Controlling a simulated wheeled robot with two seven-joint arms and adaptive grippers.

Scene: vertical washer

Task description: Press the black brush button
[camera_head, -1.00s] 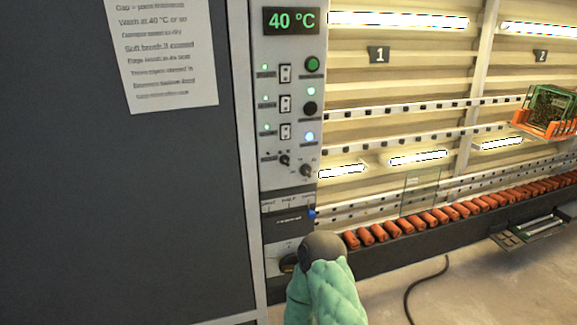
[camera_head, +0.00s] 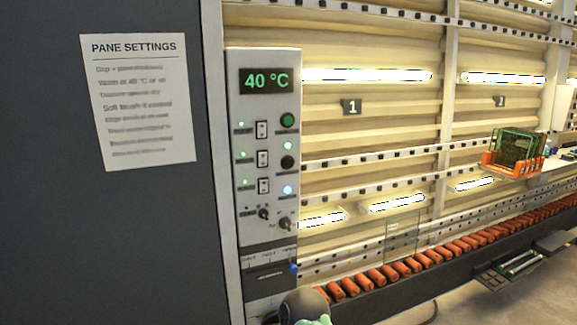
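The control panel (camera_head: 269,215) stands left of centre, with a green "40 °C" display (camera_head: 267,80) at its top. A round black button (camera_head: 287,162) sits in the panel's right column, directly below a round green button (camera_head: 288,120). A small light above the black button glows green. The button's face is unobstructed. A part of one of my arms, dark and rounded with light green covering, shows at the bottom edge, below the panel's lower right. It is well apart from the button. I see no gripper fingers.
Rocker switches (camera_head: 262,158) and two small knobs (camera_head: 285,224) are also on the panel. A dark wall with a settings sheet (camera_head: 138,102) is at left. Orange rollers (camera_head: 425,261) run along the right, with a glass pane (camera_head: 402,238) upright above them.

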